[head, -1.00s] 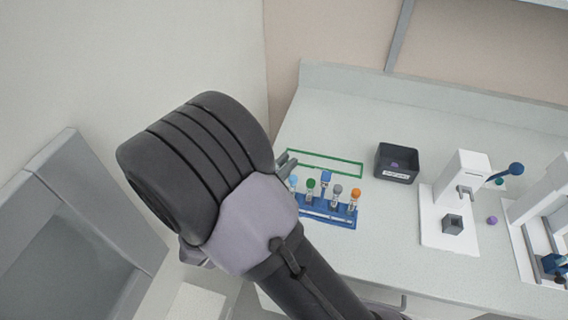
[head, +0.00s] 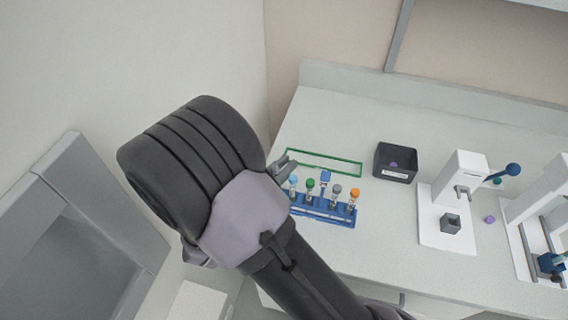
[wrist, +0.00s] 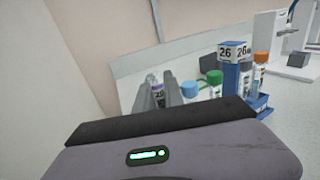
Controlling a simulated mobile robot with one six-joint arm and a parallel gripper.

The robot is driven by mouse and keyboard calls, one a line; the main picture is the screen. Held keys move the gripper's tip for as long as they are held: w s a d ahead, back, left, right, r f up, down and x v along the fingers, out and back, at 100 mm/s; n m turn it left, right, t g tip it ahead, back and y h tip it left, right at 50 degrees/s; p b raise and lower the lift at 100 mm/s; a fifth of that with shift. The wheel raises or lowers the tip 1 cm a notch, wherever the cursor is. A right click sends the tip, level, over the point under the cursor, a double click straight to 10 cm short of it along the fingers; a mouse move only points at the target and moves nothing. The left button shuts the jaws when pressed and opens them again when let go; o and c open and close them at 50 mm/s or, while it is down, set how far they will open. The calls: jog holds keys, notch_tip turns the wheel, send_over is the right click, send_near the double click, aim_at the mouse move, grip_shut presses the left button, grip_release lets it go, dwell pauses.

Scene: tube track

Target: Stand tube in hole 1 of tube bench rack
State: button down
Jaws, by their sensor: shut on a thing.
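My gripper (wrist: 161,95) is shut on a tube (wrist: 158,93) with a purple-looking cap and a white label, between its two grey fingers. In the head view my gripper (head: 284,166) is at the left end of the blue tube bench rack (head: 325,208), and the held tube cannot be made out there. The rack holds tubes with light blue (head: 293,180), green (head: 310,183), grey (head: 336,189) and orange (head: 355,193) caps. A blue post (wrist: 233,78) marked 26 stands at the rack. The hole openings and the held tube's lower end are hidden.
A green outline (head: 335,157) lies on the bench behind the rack. A dark box (head: 396,163) stands to its right, then white devices (head: 459,190). A small purple item (head: 490,219) lies between the devices. A wall rises to the left.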

jog(key=shift+f, duration=0.2)
jog(key=shift+f, duration=0.4)
jog(key=shift+f+b, duration=0.15)
jog(key=shift+b, duration=0.15)
jog(key=shift+f, duration=0.6)
jog(key=c, duration=1.4)
grip_release()
jog(key=shift+o, duration=0.2)
